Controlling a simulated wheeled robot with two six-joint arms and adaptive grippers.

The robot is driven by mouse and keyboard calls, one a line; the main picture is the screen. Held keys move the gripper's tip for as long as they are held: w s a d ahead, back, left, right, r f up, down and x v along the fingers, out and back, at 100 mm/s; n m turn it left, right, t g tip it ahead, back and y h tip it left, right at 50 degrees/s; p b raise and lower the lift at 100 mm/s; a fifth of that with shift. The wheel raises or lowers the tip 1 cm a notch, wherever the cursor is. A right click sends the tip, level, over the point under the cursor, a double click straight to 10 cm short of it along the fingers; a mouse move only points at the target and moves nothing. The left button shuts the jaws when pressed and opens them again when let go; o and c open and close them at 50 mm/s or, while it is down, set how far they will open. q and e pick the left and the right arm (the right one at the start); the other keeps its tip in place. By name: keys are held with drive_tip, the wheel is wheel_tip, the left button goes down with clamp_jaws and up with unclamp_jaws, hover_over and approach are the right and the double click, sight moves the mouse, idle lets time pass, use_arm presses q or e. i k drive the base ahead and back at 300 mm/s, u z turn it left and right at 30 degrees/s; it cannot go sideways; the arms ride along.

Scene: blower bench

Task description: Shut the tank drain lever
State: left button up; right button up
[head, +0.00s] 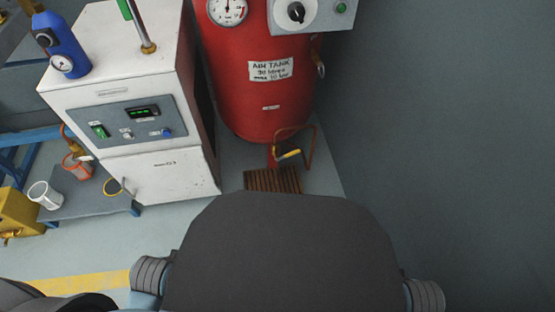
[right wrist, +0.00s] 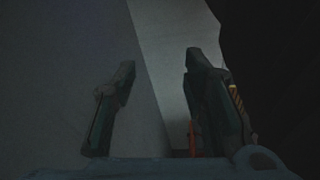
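The red air tank (head: 258,100) stands at the back, upper middle in the head view, with a white label on its front. The drain lever (head: 290,154), with a yellow grip, sits low under the tank beside a short red pipe. It points sideways to the right, tilted slightly up. A thin brown tube loops around to its right. My right gripper (right wrist: 162,62) shows in the right wrist view with its two fingers apart and nothing between them. That view is dark; the lever cannot be made out there. My left gripper is not in view.
A brown slatted grate (head: 273,180) lies on the floor below the lever. A white cabinet (head: 150,175) with a control panel stands left of the tank. A grey wall (head: 440,120) closes the right side. A low shelf (head: 85,200) holds cups at left.

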sight(297, 150)
drive_tip(key=z, duration=0.1)
drive_tip(key=k, duration=0.45)
drive_tip(key=u, duration=1.05)
drive_tip(key=i, duration=1.2)
drive_tip(key=z, duration=0.4)
